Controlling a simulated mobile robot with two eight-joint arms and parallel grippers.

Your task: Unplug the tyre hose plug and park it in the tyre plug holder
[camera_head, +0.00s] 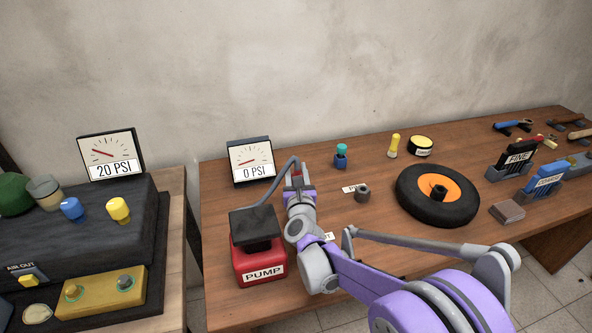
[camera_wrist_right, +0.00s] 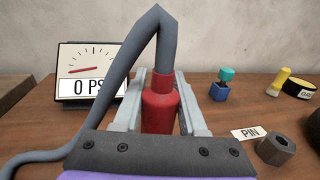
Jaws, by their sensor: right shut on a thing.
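My right gripper (camera_head: 298,178) is shut on a red plug (camera_wrist_right: 158,105), with one grey finger on each side of it. A grey hose (camera_wrist_right: 150,35) rises from the plug's top, bends sharply and runs down to the left. In the head view the hose leads to the red pump (camera_head: 262,262). The plug's lower end is hidden by the gripper, so I cannot tell whether it sits in anything. The tyre (camera_head: 408,200) with an orange hub lies flat to the right, apart from the gripper. I cannot identify the tyre plug holder for certain. My left gripper is not in view.
A 0 PSI gauge (camera_head: 251,161) stands behind the pump. A blue piece with a teal cap (camera_head: 341,155) and a dark nut-like piece (camera_head: 363,193) beside a PIN label (camera_wrist_right: 258,133) stand right of the gripper. A bench with a 20 PSI gauge (camera_head: 110,155) is at left.

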